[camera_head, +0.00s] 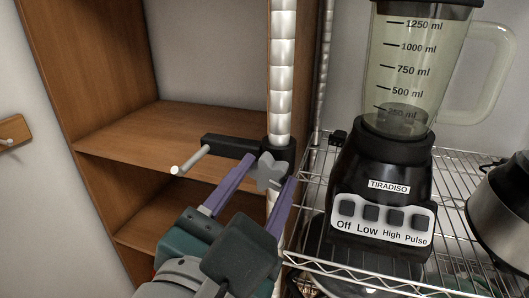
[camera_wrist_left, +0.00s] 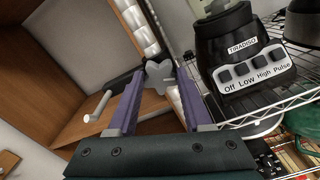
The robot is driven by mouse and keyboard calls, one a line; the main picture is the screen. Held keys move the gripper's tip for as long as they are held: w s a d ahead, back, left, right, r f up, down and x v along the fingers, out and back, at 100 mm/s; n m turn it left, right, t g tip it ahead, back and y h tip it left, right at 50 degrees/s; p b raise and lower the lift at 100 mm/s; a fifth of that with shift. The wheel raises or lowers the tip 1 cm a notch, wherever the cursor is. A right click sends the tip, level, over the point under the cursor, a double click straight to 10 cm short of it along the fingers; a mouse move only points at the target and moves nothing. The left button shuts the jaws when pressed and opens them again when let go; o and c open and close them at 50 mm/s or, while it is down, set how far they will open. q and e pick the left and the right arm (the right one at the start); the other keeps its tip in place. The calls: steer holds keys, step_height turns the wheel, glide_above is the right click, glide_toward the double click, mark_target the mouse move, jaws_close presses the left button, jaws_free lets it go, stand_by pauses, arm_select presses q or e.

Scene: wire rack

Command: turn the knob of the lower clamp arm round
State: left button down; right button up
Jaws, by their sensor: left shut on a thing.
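The knob (camera_head: 267,173) is a grey star-shaped grip on the black clamp at the rack's pole. It also shows in the left wrist view (camera_wrist_left: 157,72). The clamp arm (camera_head: 228,146) is a black bar reaching left from the pole, with a pale peg (camera_head: 190,160) at its end. My left gripper (camera_head: 269,171) has one purple finger on each side of the knob and is shut on it. In the left wrist view the knob sits between the fingertips (camera_wrist_left: 161,77). My right gripper is not in view.
The pole (camera_head: 282,75) stands upright behind the knob. A blender (camera_head: 385,175) stands on the wire shelf (camera_head: 452,172) close to the right. A metal pot (camera_head: 508,205) is at the far right. A wooden cabinet (camera_head: 130,130) stands behind, to the left.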

arm_select(q)
steer(key=m+p, duration=0.1)
steer(key=m, duration=0.5)
steer(key=shift+m, duration=0.3)
steer(key=m+p, duration=0.1)
steer(key=m, duration=0.5)
steer(key=m+p, duration=0.2)
steer(key=m, duration=0.4)
steer(key=shift+m, duration=0.3)
steer(key=m, duration=0.6)
steer(key=shift+p, duration=0.4)
steer(key=shift+c, duration=1.6)
jaws_free()
